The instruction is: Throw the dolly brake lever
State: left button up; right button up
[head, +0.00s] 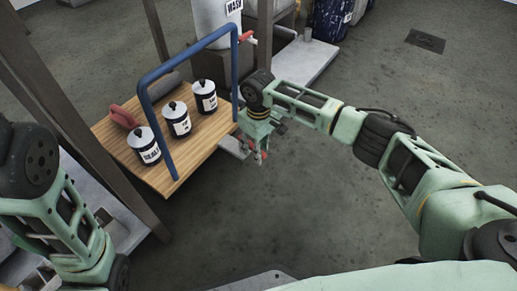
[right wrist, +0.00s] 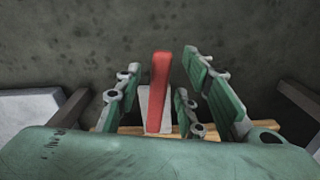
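The dolly has a wooden deck (head: 205,150) and a blue tube handle (head: 190,50). A red lever (right wrist: 160,82) with a pale grey base stands up in the right wrist view, near the deck's edge. I take it to be the brake lever. In the head view my right gripper (head: 258,156) points down beside the deck's right side, with a bit of red at its fingers. In the wrist view my right gripper (right wrist: 160,95) is open, its fingers on both sides of the lever, with gaps visible. My left arm shows at lower left, but its gripper is out of view.
White lidded canisters (head: 179,124) and a red-handled object (head: 122,116) stand on the deck. A dark post (head: 90,130) rises at the left. A white WASH container (head: 215,25) stands behind. The floor (head: 240,220) in front is clear.

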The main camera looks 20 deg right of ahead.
grip_shut()
dwell(0.3)
dwell(0.3)
